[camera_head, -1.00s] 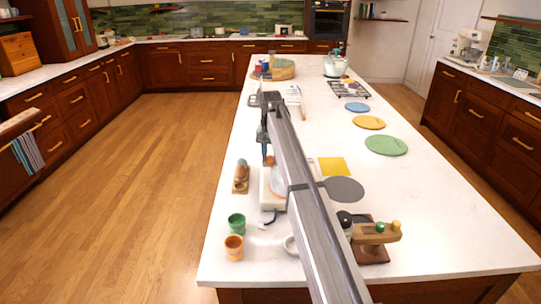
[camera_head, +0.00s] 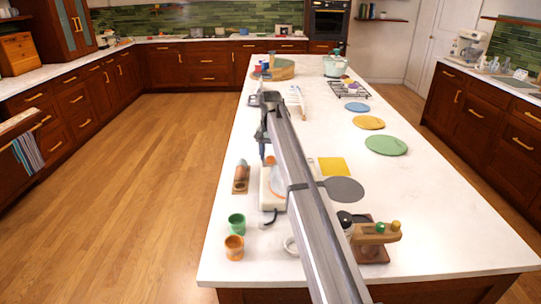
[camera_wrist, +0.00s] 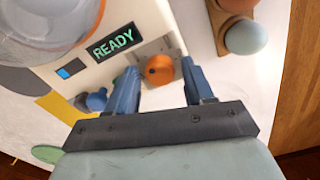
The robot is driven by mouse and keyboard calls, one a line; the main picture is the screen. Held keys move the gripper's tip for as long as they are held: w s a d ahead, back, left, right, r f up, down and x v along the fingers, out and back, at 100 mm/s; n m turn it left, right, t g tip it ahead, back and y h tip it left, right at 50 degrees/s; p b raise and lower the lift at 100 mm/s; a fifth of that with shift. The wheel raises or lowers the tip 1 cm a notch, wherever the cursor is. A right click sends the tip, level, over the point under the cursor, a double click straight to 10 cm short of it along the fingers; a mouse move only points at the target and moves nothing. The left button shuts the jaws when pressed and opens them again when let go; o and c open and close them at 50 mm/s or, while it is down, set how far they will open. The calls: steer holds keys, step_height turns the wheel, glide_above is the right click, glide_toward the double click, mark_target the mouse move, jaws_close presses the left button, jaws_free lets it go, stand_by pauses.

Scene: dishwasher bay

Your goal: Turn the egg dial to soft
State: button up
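The white egg cooker (camera_wrist: 105,40) fills the upper left of the wrist view, with a clear dome over its top. Its display (camera_wrist: 112,43) reads READY in green. An orange round dial (camera_wrist: 159,70) with a dark spot sits on its front panel. My gripper (camera_wrist: 160,76) is open, with one blue finger on either side of the dial; gaps show between the fingers and the dial. I cannot make out any dial markings.
A wooden egg holder (camera_head: 241,182) stands left of the cooker. Green (camera_head: 236,224) and orange (camera_head: 234,247) cups stand in front. A wooden block with knobs (camera_head: 372,240) is at the front right.

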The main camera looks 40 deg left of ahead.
mark_target(270, 157)
steer(key=shift+o, duration=0.4)
steer(key=n, duration=1.2)
step_height(270, 157, up, 14)
steer(key=w+d+f+m+t, duration=0.1)
steer(key=w+d+f, duration=0.1)
steer(key=w+d, duration=0.7)
steer(key=w+d+f+m, duration=0.2)
steer(key=w+d, duration=0.7)
steer(key=w, duration=0.4)
steer(key=shift+w+d+f+t, duration=0.15)
steer(key=shift+d+f+t, duration=0.05)
steer(key=shift+f+t, duration=0.2)
